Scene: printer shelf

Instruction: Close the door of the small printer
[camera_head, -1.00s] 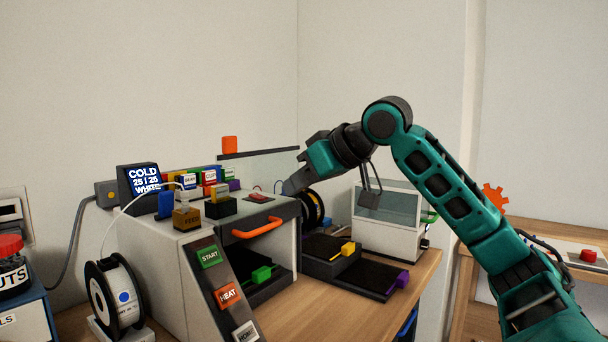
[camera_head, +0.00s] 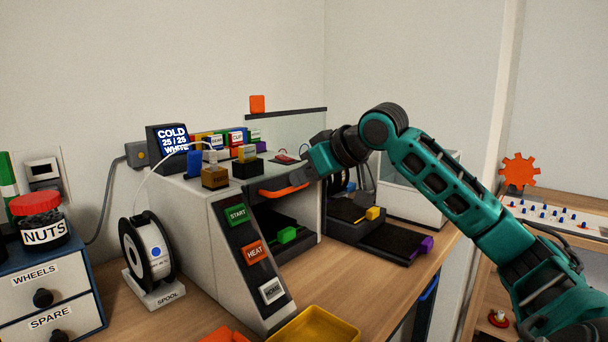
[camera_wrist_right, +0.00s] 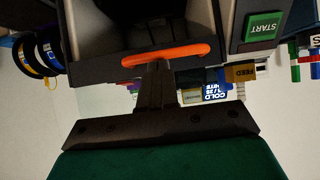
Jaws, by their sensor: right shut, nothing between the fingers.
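The small printer (camera_head: 198,216) is a light grey box with START, HEAT and HOME buttons on its sloped front panel. Its orange handle (camera_head: 284,191) lies along the top front edge, on a dark strip. The front below it is open, showing a green block (camera_head: 287,235) on a dark tray inside. My right gripper (camera_head: 298,175) is at the right end of the handle, partly hiding it. In the right wrist view its shut, empty fingers (camera_wrist_right: 154,70) overlap the orange handle (camera_wrist_right: 165,54); I cannot tell whether they touch it. My left gripper is not in view.
Small coloured blocks and a COLD display (camera_head: 171,141) stand on the printer. A clear panel with a dark top edge (camera_head: 285,112) rises behind. Black trays with a purple-ended slide (camera_head: 405,240) are at right. A yellow bin (camera_head: 315,328) and white spool (camera_head: 147,250) are nearer.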

